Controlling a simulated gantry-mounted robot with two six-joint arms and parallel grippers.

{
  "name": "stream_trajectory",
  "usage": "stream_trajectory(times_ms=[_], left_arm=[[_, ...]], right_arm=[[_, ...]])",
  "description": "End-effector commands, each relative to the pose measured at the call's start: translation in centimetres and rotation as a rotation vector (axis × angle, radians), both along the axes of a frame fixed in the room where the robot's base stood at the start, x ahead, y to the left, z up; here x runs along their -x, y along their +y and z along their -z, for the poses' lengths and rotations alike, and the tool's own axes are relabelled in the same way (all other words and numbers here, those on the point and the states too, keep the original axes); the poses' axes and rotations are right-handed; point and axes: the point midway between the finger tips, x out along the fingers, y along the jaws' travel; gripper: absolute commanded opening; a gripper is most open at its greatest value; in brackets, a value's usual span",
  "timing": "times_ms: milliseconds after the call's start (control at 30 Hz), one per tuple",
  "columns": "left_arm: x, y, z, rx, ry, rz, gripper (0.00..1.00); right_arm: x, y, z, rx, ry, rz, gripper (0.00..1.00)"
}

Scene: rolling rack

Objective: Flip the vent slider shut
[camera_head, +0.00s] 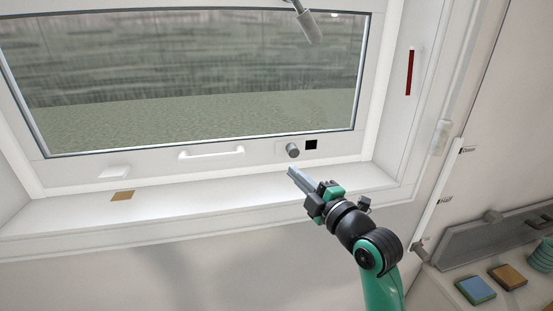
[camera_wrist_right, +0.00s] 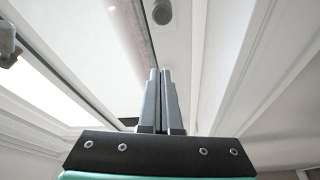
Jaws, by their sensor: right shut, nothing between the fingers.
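On the window's bottom frame a round grey knob (camera_head: 292,150) sits beside a small black square (camera_head: 311,145) on a pale plate. This looks like the vent slider and its opening, though I cannot be sure. A round grey knob (camera_wrist_right: 162,12) also shows at the top of the right wrist view. My right gripper (camera_head: 291,171) is shut and empty, just below the grey knob and apart from it in the picture. Its two closed fingers (camera_wrist_right: 160,72) point toward the knob in the right wrist view. My left gripper is not in view.
A white handle bar (camera_head: 212,153) is on the bottom frame. A tan square (camera_head: 122,196) lies on the sill at left. A red strip (camera_head: 409,72) is on the right frame. A grey-tipped rod (camera_head: 308,26) hangs at the top. Blue (camera_head: 475,290) and tan (camera_head: 508,276) blocks lie at lower right.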

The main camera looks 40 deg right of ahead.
Motion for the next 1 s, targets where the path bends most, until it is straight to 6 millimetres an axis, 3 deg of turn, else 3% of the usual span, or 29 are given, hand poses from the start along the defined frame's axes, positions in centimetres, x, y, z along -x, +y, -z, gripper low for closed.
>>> stream_trajectory(times_ms=[333,467,667,700,933,1000], left_arm=[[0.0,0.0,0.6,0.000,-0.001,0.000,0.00],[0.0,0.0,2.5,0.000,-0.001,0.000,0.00],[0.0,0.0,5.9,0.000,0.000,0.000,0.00],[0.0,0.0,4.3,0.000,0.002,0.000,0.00],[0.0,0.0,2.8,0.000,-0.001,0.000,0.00],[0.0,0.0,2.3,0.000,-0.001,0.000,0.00]], right_arm=[[-0.3,0.0,0.1,0.000,-0.002,0.000,0.00],[-1.6,-0.2,0.4,0.001,-0.004,0.000,0.00],[-5.2,-0.6,0.2,0.000,-0.004,-0.002,0.00],[-6.0,-0.8,-0.9,-0.002,0.000,-0.002,0.00],[-10.0,-1.4,-1.3,-0.002,0.002,-0.001,0.00],[-9.3,-2.7,-0.9,-0.002,-0.001,0.003,0.00]])
